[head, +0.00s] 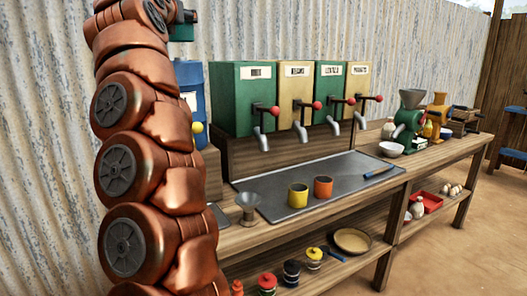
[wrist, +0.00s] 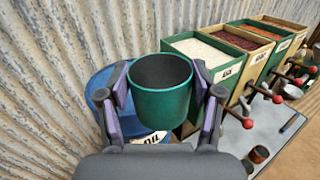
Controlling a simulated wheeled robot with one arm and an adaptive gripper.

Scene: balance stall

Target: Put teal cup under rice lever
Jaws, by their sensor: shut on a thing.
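My gripper (wrist: 160,100) is shut on the teal cup (wrist: 162,105), one finger on each side. The cup is upright and looks empty. In the head view, a bit of the teal cup (head: 181,33) shows at the top left behind my arm. The rice bin is the leftmost green box (head: 230,105), and white grain (wrist: 208,52) fills it in the wrist view. Its rice lever (head: 275,110) has a red knob above a grey spout (head: 262,141). The tray below that spout is bare.
A yellow cup (head: 298,196) and an orange cup (head: 323,187) stand on the metal tray (head: 350,172). The blue drum (head: 191,100) is left of the bins. Three more bins with levers stand to the right.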

